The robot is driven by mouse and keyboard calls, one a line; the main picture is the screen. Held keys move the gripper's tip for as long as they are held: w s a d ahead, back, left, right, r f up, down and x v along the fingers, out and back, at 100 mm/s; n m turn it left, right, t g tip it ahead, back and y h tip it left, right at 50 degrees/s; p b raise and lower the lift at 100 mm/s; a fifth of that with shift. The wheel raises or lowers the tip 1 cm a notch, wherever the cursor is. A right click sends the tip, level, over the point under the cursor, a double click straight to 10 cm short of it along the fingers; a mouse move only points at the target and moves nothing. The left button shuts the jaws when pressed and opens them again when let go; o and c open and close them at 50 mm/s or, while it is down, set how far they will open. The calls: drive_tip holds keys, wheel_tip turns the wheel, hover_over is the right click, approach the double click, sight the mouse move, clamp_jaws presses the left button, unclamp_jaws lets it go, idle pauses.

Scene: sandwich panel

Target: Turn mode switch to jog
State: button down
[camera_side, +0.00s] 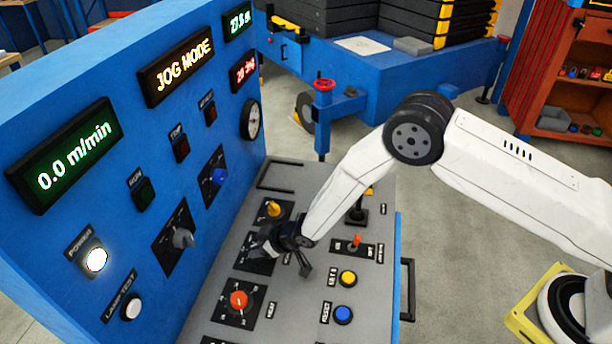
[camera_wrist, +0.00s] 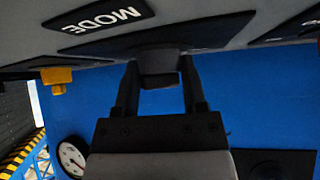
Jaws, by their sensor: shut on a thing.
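The mode switch (camera_wrist: 158,68) is a dark knob on a dark plate beside a white MODE label (camera_wrist: 102,17) in the wrist view. My gripper (camera_wrist: 158,86) is shut on this knob, with one finger on each side of it. In the side view my gripper (camera_side: 284,262) is down at the sloping grey console, and it hides most of the knob. The knob's pointer and the plate's position marks cannot be made out. An orange display (camera_side: 180,72) on the blue panel reads JOG MODE.
A yellow knob (camera_side: 273,208) stands just behind my gripper, and a red knob (camera_side: 238,300) in front of it. A small orange lever (camera_side: 355,240), a yellow button (camera_side: 348,278) and a blue button (camera_side: 343,314) lie to the right. The blue panel (camera_side: 95,215) rises at left.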

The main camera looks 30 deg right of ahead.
drive_tip(key=shift+n+g+y, duration=0.7)
drive_tip(key=shift+n, duration=0.6)
drive_tip(key=shift+c, duration=0.8)
unclamp_jaws()
drive_tip(key=shift+d+r, duration=0.15)
drive_tip(key=shift+s+d+r, duration=0.2)
drive_tip(key=shift+r, duration=0.1)
drive_tip(key=shift+v, duration=3.35)
drive_tip(key=shift+d, duration=0.1)
